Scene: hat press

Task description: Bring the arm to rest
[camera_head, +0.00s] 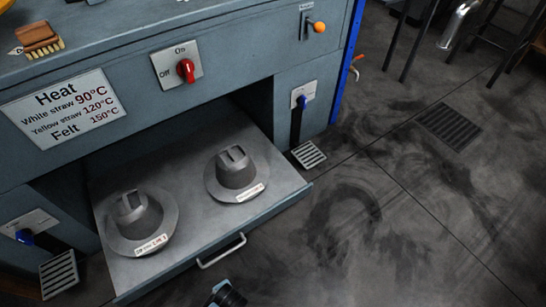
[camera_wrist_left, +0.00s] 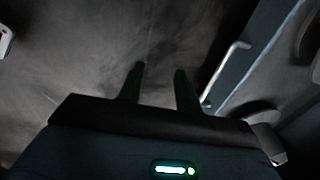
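My left gripper (camera_wrist_left: 159,75) shows in the left wrist view with its two dark fingers apart. Nothing is between them, only the dark floor behind. A black and light blue piece of my own arm (camera_head: 228,294) shows at the bottom edge of the head view, in front of the drawer; its fingers are not visible there. The gripper is clear of the drawer handle (camera_wrist_left: 226,70), which is to its right in the wrist view. My right gripper is in neither view.
The drawer (camera_head: 185,175) is pulled out and holds two grey hat forms (camera_head: 140,222) (camera_head: 236,172). Its handle (camera_head: 221,251) sticks out in front. The cabinet has a red knob (camera_head: 186,70).

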